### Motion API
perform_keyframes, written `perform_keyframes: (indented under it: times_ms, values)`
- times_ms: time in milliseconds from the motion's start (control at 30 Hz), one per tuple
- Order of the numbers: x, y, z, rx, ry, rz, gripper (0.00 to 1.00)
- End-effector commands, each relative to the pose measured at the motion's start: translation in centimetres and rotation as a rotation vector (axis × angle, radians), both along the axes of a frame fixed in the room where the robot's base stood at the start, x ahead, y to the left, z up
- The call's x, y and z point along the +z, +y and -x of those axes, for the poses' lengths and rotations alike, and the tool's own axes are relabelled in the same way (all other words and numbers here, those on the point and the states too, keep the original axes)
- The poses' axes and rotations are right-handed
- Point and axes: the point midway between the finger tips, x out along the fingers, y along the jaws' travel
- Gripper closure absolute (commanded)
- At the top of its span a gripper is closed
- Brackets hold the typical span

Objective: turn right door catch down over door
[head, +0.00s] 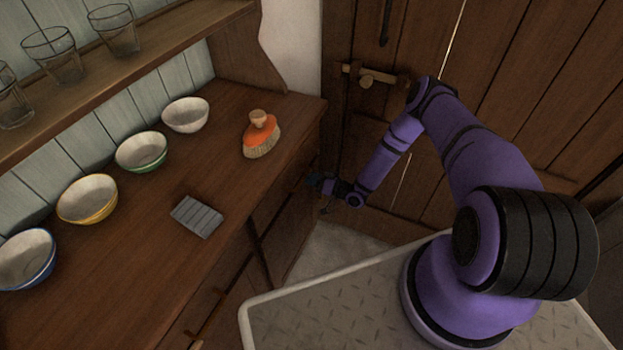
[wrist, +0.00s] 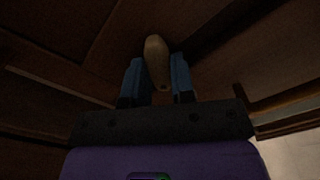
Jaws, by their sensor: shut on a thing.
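My gripper (head: 317,184) is low at the right end of the wooden dresser, in front of its shaded side. In the wrist view, the two blue fingers of my gripper (wrist: 158,78) stand on either side of a small rounded wooden catch (wrist: 156,50) and are shut on it. The catch is lighter than the dark wood behind it, and its long side runs up and down in that view. In the head view the catch is too small and dark to make out. I cannot tell whether it lies over the door edge.
The dresser top (head: 210,260) holds several bowls, an orange brush (head: 261,134) and a grey ridged block (head: 197,216). Glasses stand on the shelf (head: 130,60) above. A plank door (head: 520,90) with a wooden latch (head: 368,77) is behind my arm. A narrow strip of floor (head: 330,250) is clear.

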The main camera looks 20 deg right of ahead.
Motion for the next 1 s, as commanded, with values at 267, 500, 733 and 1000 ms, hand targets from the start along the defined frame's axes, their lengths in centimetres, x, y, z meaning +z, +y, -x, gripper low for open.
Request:
perform_keyframes:
  times_ms: [267, 500, 733, 1000]
  values:
    - [-0.37, -0.33, -0.21, 0.001, -0.180, 0.184, 1.00]
    - [-0.51, -0.65, -0.45, 0.001, -0.315, 0.320, 1.00]
    - [-0.58, -0.82, -0.61, 0.002, -0.403, 0.409, 1.00]
    - [-0.61, -0.97, -0.68, 0.001, -0.451, 0.458, 1.00]
